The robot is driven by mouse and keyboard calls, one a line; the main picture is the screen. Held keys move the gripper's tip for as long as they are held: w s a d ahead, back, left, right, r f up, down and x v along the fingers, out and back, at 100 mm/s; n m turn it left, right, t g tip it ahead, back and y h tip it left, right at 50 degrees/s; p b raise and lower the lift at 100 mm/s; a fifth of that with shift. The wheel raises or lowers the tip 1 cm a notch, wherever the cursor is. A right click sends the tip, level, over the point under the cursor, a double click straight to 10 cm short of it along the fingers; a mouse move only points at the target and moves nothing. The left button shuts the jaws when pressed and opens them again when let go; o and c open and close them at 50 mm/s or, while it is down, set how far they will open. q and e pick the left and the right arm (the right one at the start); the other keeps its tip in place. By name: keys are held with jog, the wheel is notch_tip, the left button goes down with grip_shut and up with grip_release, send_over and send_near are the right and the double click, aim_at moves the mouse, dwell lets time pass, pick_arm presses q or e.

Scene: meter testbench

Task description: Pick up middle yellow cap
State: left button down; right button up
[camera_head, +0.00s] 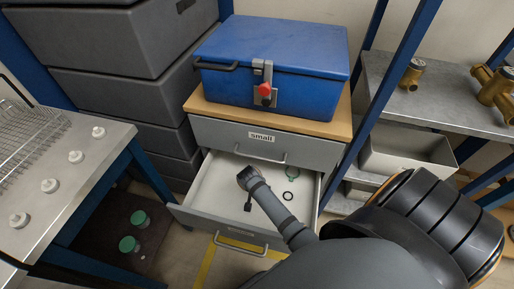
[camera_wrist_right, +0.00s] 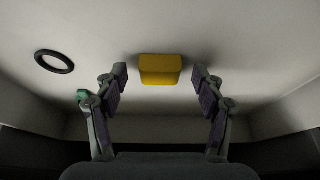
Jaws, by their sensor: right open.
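A yellow cap (camera_wrist_right: 160,69), block-like in shape, lies on the pale drawer floor in the right wrist view. My right gripper (camera_wrist_right: 160,82) is open, with one finger on each side of the cap and a visible gap to both; I cannot tell how high above the floor the fingertips are. In the head view, my right arm comes from the lower right and the right gripper (camera_head: 247,191) is down inside the open drawer (camera_head: 215,187). The cap is hidden there. My left gripper is not in view.
Black rings (camera_head: 270,220) lie in the drawer; one ring (camera_wrist_right: 54,61) shows left of the fingers in the wrist view. A blue box (camera_head: 285,65) stands on the cabinet. A metal table (camera_head: 70,170) is at left.

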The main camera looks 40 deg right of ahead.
jog(key=c, duration=0.8)
